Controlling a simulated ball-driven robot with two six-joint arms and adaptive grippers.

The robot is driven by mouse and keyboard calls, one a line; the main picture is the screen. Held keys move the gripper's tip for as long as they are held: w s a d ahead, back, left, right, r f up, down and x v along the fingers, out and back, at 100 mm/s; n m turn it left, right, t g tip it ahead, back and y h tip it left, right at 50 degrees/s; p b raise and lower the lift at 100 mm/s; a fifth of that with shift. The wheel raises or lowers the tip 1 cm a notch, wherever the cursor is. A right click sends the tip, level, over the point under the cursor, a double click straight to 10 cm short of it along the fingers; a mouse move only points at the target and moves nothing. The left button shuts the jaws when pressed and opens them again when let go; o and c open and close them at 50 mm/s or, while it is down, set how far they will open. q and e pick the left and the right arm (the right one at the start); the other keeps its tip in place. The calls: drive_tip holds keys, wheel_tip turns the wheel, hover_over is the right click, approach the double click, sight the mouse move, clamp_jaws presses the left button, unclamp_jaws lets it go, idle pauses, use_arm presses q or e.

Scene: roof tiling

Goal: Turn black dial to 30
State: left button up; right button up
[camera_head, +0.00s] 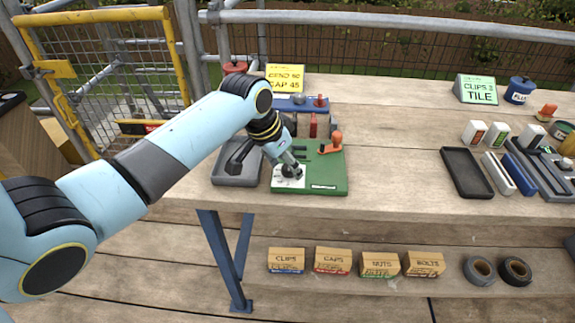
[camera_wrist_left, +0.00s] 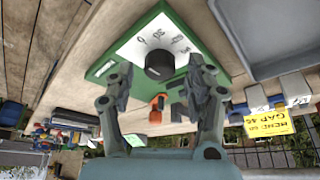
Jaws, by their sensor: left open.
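The black dial (camera_wrist_left: 159,66) sits on a white plate (camera_wrist_left: 136,47) on the green board (camera_head: 325,183). In the left wrist view the plate's printed scale shows marks near the dial, 0 and 30 among them; the dial's pointer is too small to read. My left gripper (camera_wrist_left: 160,84) is open, its two fingers apart on either side of the dial with visible gaps. In the head view my left gripper (camera_head: 288,166) hangs over the white plate and partly hides the dial. My right gripper is not in view.
An orange-handled clamp (camera_head: 335,141) stands on the green board's far right. A grey tray (camera_head: 236,180) lies just left of the board. A yellow sign (camera_head: 285,77) stands behind. The bench is clear to the right, up to a black tray (camera_head: 466,172).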

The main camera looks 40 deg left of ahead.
use_arm(q)
drive_tip(key=shift+w+f, duration=0.15)
drive_tip(key=shift+f, duration=0.25)
drive_tip(key=shift+c, duration=0.4)
clamp_jaws()
drive_tip(key=shift+m, duration=0.3)
drive_tip(key=shift+r+m+h+p, duration=0.1)
drive_tip(key=shift+m+h+p, duration=0.35)
drive_tip(key=shift+m, duration=0.25)
drive_tip(key=shift+a+m+h, duration=0.1)
drive_tip(key=shift+m+h, duration=0.15)
drive_tip(key=shift+m, duration=0.55)
drive_tip(key=shift+w+m+g+h, duration=0.1)
drive_tip(key=shift+m+g+h, duration=0.55)
drive_tip(key=shift+m, duration=1.35)
